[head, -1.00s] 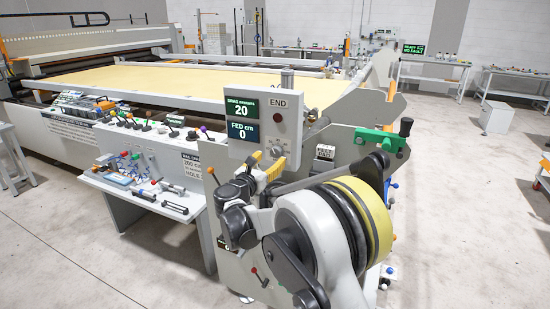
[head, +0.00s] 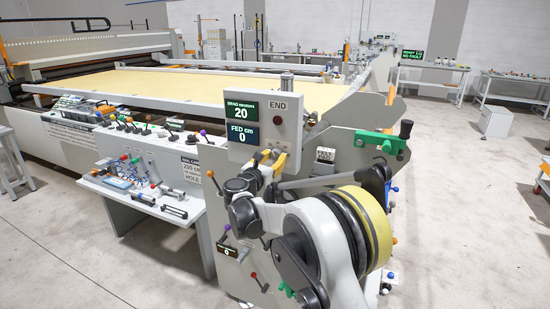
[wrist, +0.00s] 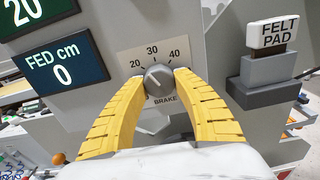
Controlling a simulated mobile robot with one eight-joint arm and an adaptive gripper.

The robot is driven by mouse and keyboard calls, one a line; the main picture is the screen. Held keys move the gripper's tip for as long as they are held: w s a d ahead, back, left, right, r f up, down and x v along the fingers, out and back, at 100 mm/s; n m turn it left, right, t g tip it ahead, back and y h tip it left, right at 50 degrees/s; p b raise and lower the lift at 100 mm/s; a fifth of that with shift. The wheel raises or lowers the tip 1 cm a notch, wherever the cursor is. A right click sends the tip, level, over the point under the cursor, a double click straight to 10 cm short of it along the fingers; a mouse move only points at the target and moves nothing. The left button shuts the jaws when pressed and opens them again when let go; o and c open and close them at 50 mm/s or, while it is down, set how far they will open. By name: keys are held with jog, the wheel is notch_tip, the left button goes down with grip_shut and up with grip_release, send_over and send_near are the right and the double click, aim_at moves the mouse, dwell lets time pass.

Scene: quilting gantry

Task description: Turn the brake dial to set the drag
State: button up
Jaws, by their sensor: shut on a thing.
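The grey brake dial (wrist: 158,80) sits on the panel in the wrist view, above the word BRAKE and below a scale marked 20, 30 and 40. My gripper (wrist: 163,82) has its two yellow fingers closed on the dial from both sides, tips touching its edges. The exact setting of the dial's pointer is hard to read. In the head view my gripper (head: 276,157) is at the lower part of the control box, and the dial is mostly hidden by the fingers. The drag display (head: 243,109) reads 20.
The FED cm display (wrist: 63,73) reads 0. A FELT PAD block (wrist: 272,62) juts out right of the dial. A red knob (head: 299,122) is on the box under END. A bench with tools (head: 150,190) stands at left.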

jog(key=m, duration=0.3)
jog(key=shift+m+p, duration=0.3)
jog(key=shift+p, duration=0.05)
jog(key=shift+a+r+m, duration=0.1)
jog(key=shift+m, duration=1.5)
jog(key=shift+w, duration=0.1)
jog(key=o, duration=1.2)
jog(key=shift+c, duration=0.2)
